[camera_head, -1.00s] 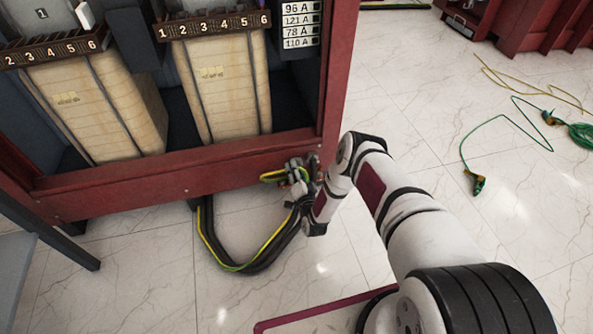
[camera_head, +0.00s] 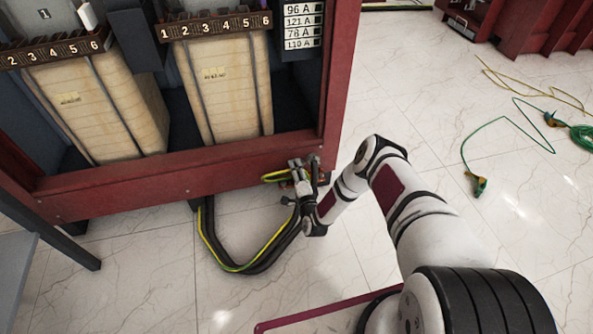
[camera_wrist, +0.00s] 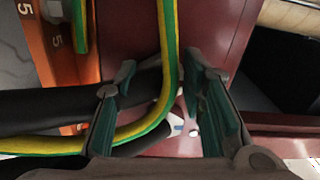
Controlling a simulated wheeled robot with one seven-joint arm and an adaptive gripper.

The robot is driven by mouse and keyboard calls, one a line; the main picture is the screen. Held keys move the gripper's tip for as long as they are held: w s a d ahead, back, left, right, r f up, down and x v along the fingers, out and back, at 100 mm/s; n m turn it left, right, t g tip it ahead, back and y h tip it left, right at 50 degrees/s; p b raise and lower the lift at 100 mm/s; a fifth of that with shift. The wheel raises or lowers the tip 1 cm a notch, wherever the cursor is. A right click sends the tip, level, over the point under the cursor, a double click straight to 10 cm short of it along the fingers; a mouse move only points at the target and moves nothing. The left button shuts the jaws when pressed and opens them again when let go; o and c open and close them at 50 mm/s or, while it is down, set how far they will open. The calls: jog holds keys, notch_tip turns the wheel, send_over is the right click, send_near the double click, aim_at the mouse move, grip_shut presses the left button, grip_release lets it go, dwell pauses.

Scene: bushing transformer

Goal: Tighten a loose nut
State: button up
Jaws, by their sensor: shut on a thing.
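My gripper (camera_head: 302,178) is at the lower right corner of the red cabinet frame (camera_head: 190,180), beside the yellow-green cable (camera_head: 213,255). In the wrist view the two dark fingers of my gripper (camera_wrist: 158,82) stand apart, with the yellow-green cable (camera_wrist: 168,60) passing across the space between them. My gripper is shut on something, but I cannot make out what. No nut can be clearly told apart. A small white and blue piece (camera_wrist: 176,126) shows between the fingers, partly behind the cable.
Thick black cables (camera_head: 262,264) loop on the floor under the cabinet. Wrapped coils (camera_head: 222,90) with numbered terminals stand inside it. A green cable (camera_head: 505,118) lies on the tiles at right. A grey surface (camera_head: 18,268) is at lower left.

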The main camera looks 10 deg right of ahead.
jog(key=o, duration=0.9)
jog(key=s, duration=1.2)
